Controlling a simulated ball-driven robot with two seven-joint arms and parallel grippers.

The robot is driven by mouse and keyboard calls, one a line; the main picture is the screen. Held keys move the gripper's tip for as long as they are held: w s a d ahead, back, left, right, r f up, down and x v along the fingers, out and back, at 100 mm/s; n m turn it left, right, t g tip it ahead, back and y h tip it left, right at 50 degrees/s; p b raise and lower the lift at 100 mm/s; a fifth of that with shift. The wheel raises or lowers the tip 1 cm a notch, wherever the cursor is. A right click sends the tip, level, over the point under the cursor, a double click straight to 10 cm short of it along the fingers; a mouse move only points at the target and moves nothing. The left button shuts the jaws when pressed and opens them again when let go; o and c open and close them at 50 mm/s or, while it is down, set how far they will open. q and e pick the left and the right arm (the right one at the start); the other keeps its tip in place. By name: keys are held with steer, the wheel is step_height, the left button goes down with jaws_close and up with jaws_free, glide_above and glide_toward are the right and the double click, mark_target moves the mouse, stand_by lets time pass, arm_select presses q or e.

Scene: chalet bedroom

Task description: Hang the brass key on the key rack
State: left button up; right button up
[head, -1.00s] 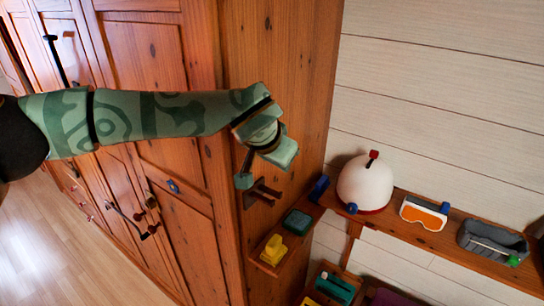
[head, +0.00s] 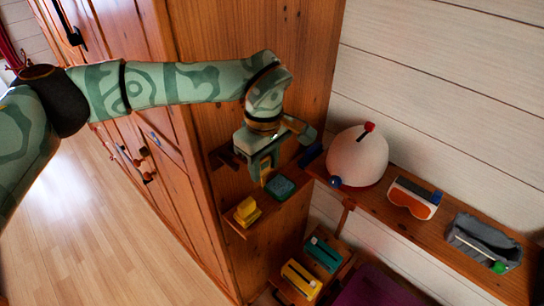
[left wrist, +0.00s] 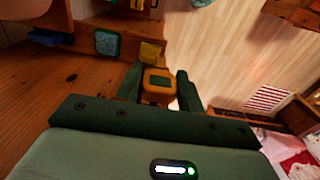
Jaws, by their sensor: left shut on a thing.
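My left gripper (head: 262,166) is shut on a small yellow-orange piece, which I take to be the brass key (head: 265,177). In the left wrist view the key (left wrist: 158,82) sits between the two dark green fingers, its orange head framing a green square. Its lower part is hidden. I cannot tell whether the key touches a peg. My right gripper is not in view.
The floor at left is clear.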

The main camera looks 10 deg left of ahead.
arm_select(q)
steer(key=shift+w+d, duration=0.2)
steer(key=shift+d, duration=0.2)
steer(key=shift+d+r, duration=0.15)
steer(key=shift+d, duration=0.05)
steer(key=shift+a, duration=0.25)
steer(key=shift+w+a+f, duration=0.2)
steer(key=shift+a, duration=0.15)
steer(key=shift+w+a+f, duration=0.15)
steer(key=shift+a, duration=0.2)
steer(key=w+a+f, duration=0.2)
steer(key=w+a, duration=0.4)
steer(key=a, duration=0.1)
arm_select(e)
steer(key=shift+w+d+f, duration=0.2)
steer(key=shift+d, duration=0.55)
arm_select(q)
steer(key=shift+a+f, duration=0.1)
